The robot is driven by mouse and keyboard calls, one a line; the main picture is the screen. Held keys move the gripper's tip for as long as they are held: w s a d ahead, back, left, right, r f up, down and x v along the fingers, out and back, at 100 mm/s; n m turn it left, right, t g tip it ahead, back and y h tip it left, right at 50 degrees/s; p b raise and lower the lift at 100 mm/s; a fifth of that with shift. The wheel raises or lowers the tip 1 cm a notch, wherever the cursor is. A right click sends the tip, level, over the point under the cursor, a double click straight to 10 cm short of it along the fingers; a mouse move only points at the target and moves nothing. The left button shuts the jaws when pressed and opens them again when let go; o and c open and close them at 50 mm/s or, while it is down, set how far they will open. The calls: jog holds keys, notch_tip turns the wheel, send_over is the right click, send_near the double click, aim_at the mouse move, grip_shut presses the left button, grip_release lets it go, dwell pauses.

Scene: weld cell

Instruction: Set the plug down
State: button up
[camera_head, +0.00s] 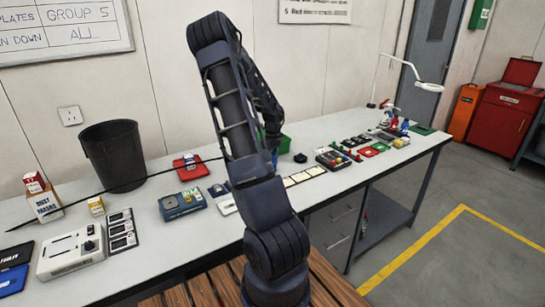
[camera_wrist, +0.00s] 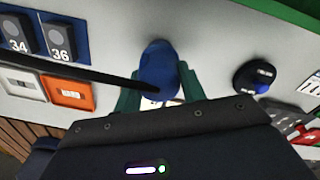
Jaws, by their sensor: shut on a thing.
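The plug (camera_wrist: 160,66) is blue and rounded in the wrist view, with a thick black cable running off to the left. My gripper (camera_wrist: 158,86) has its two green fingers on either side of the plug, shut on it. The plug is over the pale bench top; I cannot tell whether it touches the surface. In the head view my arm hides most of the gripper and plug. The black cable (camera_head: 95,195) shows there, stretching left across the bench (camera_head: 150,225).
A dark round piece (camera_wrist: 258,77) stands right of the plug. Left are a blue tray with parts marked 34 and 36 (camera_wrist: 60,40) and an orange-and-white switch (camera_wrist: 68,93). A black bin (camera_head: 113,155) stands at the back. Devices and small parts crowd the bench right of my arm.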

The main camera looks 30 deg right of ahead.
jog(key=shift+f, duration=0.1)
jog(key=o, duration=1.1)
